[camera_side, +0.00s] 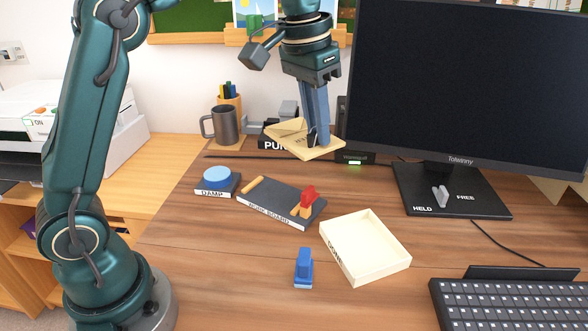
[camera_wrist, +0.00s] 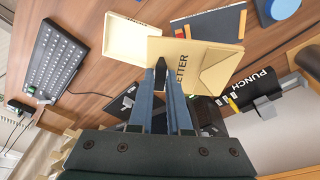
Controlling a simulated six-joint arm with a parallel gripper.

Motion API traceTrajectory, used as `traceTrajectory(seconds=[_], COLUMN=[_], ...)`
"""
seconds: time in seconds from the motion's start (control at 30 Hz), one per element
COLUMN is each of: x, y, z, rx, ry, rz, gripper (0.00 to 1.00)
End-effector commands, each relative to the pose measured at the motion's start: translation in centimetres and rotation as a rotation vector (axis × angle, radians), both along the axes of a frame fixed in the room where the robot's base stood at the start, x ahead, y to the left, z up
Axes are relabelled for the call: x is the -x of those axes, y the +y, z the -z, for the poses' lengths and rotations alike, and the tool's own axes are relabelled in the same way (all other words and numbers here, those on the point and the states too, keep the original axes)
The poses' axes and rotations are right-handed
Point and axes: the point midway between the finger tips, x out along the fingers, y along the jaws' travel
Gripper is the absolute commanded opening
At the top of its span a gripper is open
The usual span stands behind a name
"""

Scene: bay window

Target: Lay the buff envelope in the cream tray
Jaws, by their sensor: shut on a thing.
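The buff envelope (camera_side: 290,142) is held above the desk by my gripper (camera_side: 316,140), which is shut on one edge of it. In the wrist view the envelope (camera_wrist: 205,65) shows the word "LETTER" and its flap, with my gripper's fingertips (camera_wrist: 160,68) at its near edge. The cream tray (camera_side: 368,250) lies on the desk at the front, to the lower right of the envelope in the side view. The tray (camera_wrist: 135,38) looks empty and is partly covered by the envelope in the wrist view.
A dark work board (camera_side: 275,205) holds a red-topped stamp (camera_side: 307,200) and a wooden stick. A blue damp pad (camera_side: 217,180), mug (camera_side: 224,126), monitor (camera_side: 460,80) and keyboard (camera_side: 515,305) surround the work area.

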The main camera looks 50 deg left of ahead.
Motion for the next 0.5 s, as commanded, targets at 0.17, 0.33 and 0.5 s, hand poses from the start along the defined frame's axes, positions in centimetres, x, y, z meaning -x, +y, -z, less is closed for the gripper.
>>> traceTrajectory(seconds=[0.17, 0.33, 0.5], x=[-2.4, -3.6, -4.1], y=[-3.5, -6.4, -9.5], z=[0.8, 1.9, 3.6], rx=[0.001, 0.001, 0.000], ry=[0.002, 0.001, 0.002], rz=[0.073, 0.134, 0.204], gripper=[0.00, 0.00, 0.00])
